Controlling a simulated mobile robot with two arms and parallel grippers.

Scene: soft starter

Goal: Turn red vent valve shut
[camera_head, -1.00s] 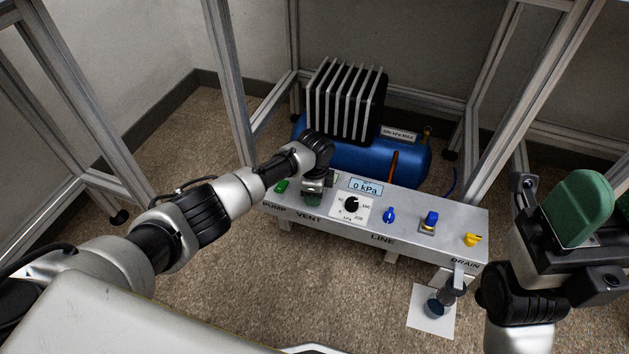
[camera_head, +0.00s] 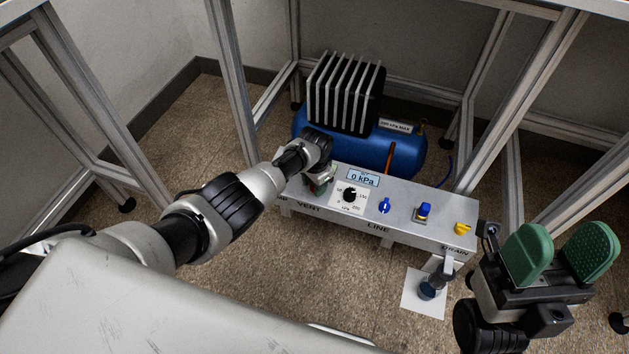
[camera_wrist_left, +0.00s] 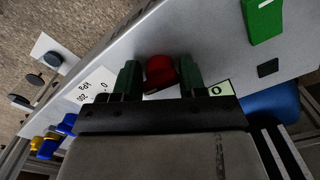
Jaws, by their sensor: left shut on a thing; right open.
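The red vent valve (camera_wrist_left: 160,71) shows in the left wrist view, between the two green fingers of my left gripper (camera_wrist_left: 157,80). The gripper is shut on it. In the head view my left gripper (camera_head: 318,184) is at the VENT label on the grey control panel (camera_head: 405,212), and my wrist hides the red valve there. How far the valve is turned cannot be told. The display (camera_head: 362,179) reads 0 kPa. My right gripper (camera_head: 562,252) is open and empty at the lower right, its green pads apart.
The panel also has a black dial (camera_head: 350,195), a blue knob (camera_head: 384,205), a blue switch (camera_head: 424,212) and a yellow drain valve (camera_head: 463,229). A blue tank (camera_head: 405,155) stands behind. A small cup (camera_head: 427,291) sits on white paper. Metal frame posts stand around.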

